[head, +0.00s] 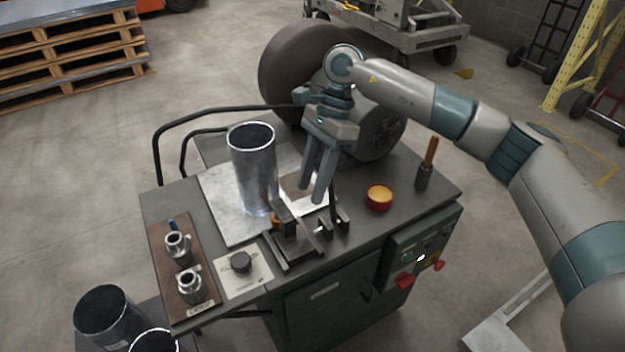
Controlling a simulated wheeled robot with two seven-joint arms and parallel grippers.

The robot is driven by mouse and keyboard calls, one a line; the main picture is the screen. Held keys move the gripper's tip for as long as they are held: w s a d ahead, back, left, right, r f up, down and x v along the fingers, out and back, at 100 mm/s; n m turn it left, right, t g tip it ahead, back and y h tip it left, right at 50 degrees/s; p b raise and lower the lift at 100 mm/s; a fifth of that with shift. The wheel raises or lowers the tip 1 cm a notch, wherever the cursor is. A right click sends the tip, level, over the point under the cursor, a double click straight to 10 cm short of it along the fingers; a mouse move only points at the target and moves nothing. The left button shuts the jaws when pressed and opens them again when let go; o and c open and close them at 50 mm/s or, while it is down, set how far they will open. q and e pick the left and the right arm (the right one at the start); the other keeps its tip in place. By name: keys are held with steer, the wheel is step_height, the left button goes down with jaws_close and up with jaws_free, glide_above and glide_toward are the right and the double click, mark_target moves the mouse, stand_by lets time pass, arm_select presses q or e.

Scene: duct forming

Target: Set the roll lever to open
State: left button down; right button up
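I cannot tell for certain which part is the roll lever. A black round knob (240,262) sits on a pale marked plate at the bench's front left; its markings are too small to read. A dark upright bar (333,193) stands just right of my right gripper, by a small metal fixture (293,240). My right gripper (311,201) points down above the bench, behind the fixture and right of the upright metal duct (254,168). Its two fingers show a narrow gap with nothing seen between them. I cannot tell whether they touch the bar. My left gripper is out of view.
A red-rimmed round container (379,197) and a wooden-handled tool in a holder (427,165) stand at right. Two metal fittings (190,285) rest on a brown board at front left. A red-buttoned control panel (420,258) is on the front. A big dark drum (290,65) stands behind.

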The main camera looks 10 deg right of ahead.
steer(key=shift+r, duration=0.1)
